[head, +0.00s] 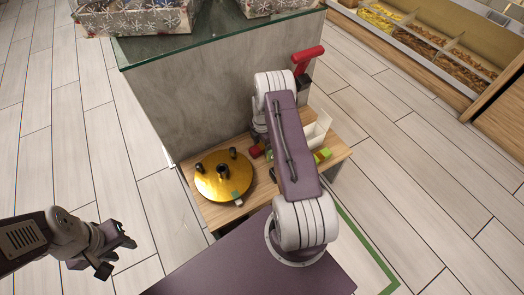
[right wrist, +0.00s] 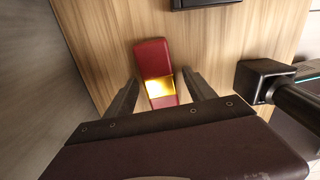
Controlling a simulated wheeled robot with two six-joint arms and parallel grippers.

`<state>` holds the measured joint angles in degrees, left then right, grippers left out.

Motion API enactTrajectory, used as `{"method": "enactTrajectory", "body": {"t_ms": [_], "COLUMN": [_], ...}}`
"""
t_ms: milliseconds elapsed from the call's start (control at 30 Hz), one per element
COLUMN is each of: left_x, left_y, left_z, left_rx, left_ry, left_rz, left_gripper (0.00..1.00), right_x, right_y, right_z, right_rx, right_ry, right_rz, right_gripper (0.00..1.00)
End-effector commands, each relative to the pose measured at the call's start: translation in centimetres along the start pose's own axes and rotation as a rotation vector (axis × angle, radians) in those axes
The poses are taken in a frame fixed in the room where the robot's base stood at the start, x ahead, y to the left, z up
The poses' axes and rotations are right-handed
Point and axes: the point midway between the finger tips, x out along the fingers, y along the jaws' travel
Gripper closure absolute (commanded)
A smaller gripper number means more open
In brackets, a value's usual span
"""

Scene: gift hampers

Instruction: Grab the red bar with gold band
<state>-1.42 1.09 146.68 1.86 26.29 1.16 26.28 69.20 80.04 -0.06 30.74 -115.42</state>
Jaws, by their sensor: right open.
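The red bar with a gold band (right wrist: 153,58) lies on the light wood surface in the right wrist view, its gold band across its lower half. My right gripper (right wrist: 161,82) is open, with one finger on each side of the bar and gaps between. In the head view a small red piece (head: 257,150), probably this bar, shows beside my right arm, which hides the area around it. My left gripper (head: 117,254) is open and empty over the floor at the lower left, away from the table.
A gold round tray (head: 213,187) with several dark items stands on the low wood table (head: 209,213). A white container (head: 316,130) and small green items (head: 322,155) stand right of my arm. A grey wall panel (head: 190,100) rises behind. A black object (right wrist: 262,80) is right of the bar.

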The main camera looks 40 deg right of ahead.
Motion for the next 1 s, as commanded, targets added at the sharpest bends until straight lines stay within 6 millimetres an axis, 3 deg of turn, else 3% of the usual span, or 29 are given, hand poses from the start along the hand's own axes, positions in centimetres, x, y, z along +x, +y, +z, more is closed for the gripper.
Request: {"method": "enactTrajectory", "body": {"t_ms": [100, 333, 600, 900, 1000], "left_x": [-0.2, -0.2, -0.5, -4.1, -4.7], "left_y": [0.0, 0.0, 0.0, 0.1, 0.1], "left_z": [0.0, 0.0, -0.1, -0.4, -0.5], "left_rx": [0.000, 0.000, 0.000, 0.000, 0.000], "left_ry": [0.000, 0.000, 0.000, 0.000, 0.000], "left_rz": [0.000, 0.000, 0.000, 0.000, 0.000], "left_gripper": [0.64, 0.64, 0.64, 0.64, 0.64], "right_x": [-0.2, -0.2, -0.8, -7.9, -9.4], "right_y": [0.0, 0.0, 0.0, 0.1, 0.1], "right_z": [0.0, 0.0, 0.0, 0.0, 0.0], "right_rx": [0.000, 0.000, 0.000, 0.000, 0.000], "right_ry": [0.000, 0.000, 0.000, -0.001, 0.000], "right_rz": [0.000, 0.000, 0.001, 0.002, 0.002], "right_gripper": [0.36, 1.00, 1.00, 1.00, 1.00]}}
